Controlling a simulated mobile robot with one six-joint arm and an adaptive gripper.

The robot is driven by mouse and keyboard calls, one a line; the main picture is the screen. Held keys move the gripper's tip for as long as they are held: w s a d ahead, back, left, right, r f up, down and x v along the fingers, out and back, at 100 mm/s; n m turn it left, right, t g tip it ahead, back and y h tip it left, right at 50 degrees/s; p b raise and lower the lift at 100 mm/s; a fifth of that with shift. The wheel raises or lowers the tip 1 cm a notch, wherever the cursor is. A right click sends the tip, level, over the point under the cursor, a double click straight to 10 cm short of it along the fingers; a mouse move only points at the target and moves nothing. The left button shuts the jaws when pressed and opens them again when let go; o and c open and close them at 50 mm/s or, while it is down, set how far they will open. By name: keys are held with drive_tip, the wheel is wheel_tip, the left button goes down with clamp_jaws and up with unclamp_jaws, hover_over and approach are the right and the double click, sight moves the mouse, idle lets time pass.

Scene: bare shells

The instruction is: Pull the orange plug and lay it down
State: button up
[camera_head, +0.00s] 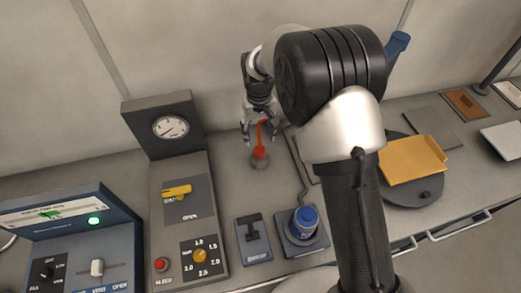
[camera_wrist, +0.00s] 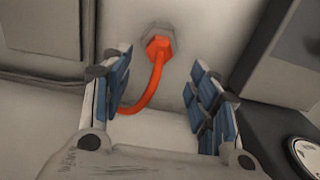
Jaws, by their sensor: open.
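The orange plug (camera_head: 259,152) sits on a small grey base (camera_head: 259,163) on the bench, and its orange cord rises from it toward my gripper (camera_head: 261,137). In the wrist view the plug (camera_wrist: 158,47) is at the top centre, against the grey base (camera_wrist: 148,30). Its cord curves down and left, passing close to the left finger. My gripper (camera_wrist: 162,92) is open with blue-padded fingers on either side, the plug lying beyond the fingertips. Nothing is held between the fingers. Whether the cord touches the left finger I cannot tell.
A gauge panel (camera_head: 155,115) with a yellow handle (camera_head: 177,192) stands left of the plug. A black-levered box (camera_head: 253,240) and a blue knob unit (camera_head: 304,220) are in front. An orange tray (camera_head: 412,160) lies on a dark disc at right. Bare bench surrounds the plug.

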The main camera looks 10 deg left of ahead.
sight(259, 148)
wheel_tip(259, 148, down, 9)
drive_tip(key=b, duration=0.5)
drive_tip(key=shift+b, duration=0.35)
drive_tip(key=shift+c, duration=0.4)
idle(0.8)
clamp_jaws()
idle(0.5)
drive_tip(key=shift+r, duration=0.2)
drive_tip(key=shift+r+p, duration=2.15)
drive_tip(key=shift+r, duration=0.7)
